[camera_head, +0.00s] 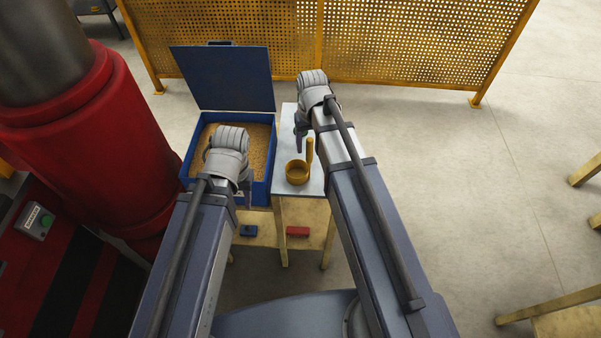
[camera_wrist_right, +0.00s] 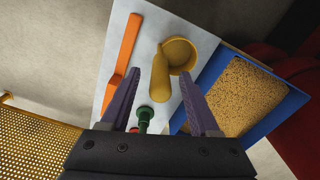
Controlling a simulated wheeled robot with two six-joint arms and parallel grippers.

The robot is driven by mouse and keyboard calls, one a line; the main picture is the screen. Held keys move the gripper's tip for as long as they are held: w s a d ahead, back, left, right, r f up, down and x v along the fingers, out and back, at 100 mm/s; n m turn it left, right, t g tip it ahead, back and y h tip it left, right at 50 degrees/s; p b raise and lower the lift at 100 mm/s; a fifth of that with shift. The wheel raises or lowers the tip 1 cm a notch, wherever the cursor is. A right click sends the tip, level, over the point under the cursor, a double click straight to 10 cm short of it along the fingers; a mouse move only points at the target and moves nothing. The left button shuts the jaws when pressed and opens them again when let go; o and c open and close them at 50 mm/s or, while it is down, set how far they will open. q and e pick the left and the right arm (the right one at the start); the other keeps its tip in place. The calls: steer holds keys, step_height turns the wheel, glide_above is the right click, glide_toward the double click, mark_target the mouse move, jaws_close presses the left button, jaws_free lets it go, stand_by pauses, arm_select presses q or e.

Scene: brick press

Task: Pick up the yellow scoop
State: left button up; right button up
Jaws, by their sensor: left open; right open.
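The yellow scoop (camera_head: 297,173) rests on the light tabletop just below my right gripper in the head view, its handle pointing up in the picture. In the right wrist view the scoop (camera_wrist_right: 178,54) shows its round cup, and its handle runs down between the two fingertips. My right gripper (camera_wrist_right: 160,76) is open, with a finger on each side of the handle in the picture; I cannot tell how far above it they are. My left gripper (camera_head: 247,191) is open and mostly hidden by its own wrist, at the front right of the blue box.
A blue box (camera_head: 272,140) of brown granules with a raised lid (camera_head: 222,77) stands left of the scoop. An orange bar (camera_wrist_right: 127,48) and a green object (camera_wrist_right: 145,116) lie nearby. A red press (camera_head: 85,140) stands left; a yellow perforated fence (camera_head: 400,45) stands behind.

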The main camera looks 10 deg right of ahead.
steer(key=shift+f, duration=0.6)
steer(key=shift+r, duration=0.1)
jaws_close()
